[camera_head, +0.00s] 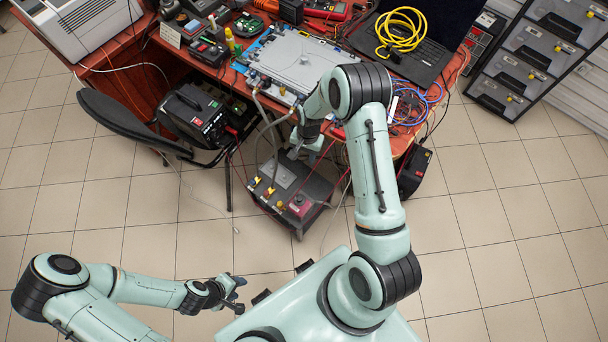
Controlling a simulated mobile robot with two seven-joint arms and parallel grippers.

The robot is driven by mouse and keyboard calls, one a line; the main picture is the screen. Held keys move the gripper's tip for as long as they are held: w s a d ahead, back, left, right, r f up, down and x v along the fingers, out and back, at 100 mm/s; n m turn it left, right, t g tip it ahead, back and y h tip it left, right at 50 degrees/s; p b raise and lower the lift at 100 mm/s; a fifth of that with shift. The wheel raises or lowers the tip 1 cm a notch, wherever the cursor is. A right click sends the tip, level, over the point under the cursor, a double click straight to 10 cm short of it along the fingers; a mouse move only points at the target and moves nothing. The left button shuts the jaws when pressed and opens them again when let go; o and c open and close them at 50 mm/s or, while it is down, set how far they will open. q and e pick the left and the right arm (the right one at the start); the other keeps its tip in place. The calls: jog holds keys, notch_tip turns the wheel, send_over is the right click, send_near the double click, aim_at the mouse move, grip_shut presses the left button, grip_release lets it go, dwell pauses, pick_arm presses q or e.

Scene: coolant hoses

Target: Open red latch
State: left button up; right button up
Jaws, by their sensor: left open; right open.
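A dark unit with a grey top plate (284,174) stands on the floor in front of the desk. A small red part (300,204) sits at its front right corner; it may be the red latch, but it is too small to tell its position. Yellow hose fittings (269,192) sit on the unit's left part. My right gripper (299,153) points down above the back of the unit, behind the red part and apart from it; it is open, its fingers partly hidden. My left gripper (236,294) is open and empty over the floor at lower left, away from the unit.
Grey hoses (268,126) run from the silver plate (307,62) on the desk down to the unit. A black chair (124,122) and a dark device (196,114) stand left. A laptop with yellow cable (401,30) lies on the desk.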

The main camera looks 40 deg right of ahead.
pick_arm(q)
jog(key=shift+s+f+b, duration=0.7)
jog(key=shift+f, duration=0.3)
pick_arm(e)
jog(key=s+a+f+n+y, duration=0.1)
jog(key=s+a+f+n, duration=0.2)
jog(key=s+a+f, duration=0.5)
jog(key=shift+s+f, duration=0.55)
jog(key=shift+s, duration=1.15)
